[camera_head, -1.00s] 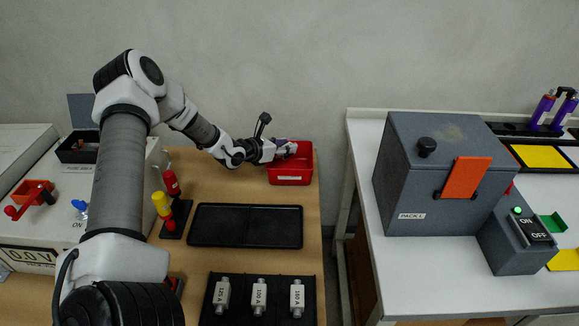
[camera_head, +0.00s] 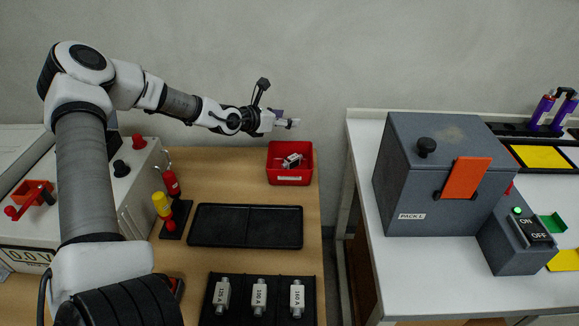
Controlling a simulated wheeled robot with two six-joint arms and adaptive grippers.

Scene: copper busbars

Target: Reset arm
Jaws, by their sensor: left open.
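My left arm comes in from the left and reaches over the back of the wooden table. My left gripper (camera_head: 290,123) is open and empty, above and behind the red bin (camera_head: 290,181), apart from it. In the bin lies a small white and dark metal part (camera_head: 292,161), tilted. My right gripper is not in view.
An empty black tray (camera_head: 245,226) lies mid-table. In front, a black holder (camera_head: 240,316) carries three labelled fuses (camera_head: 259,297). Red and yellow handled tools (camera_head: 166,205) stand left.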

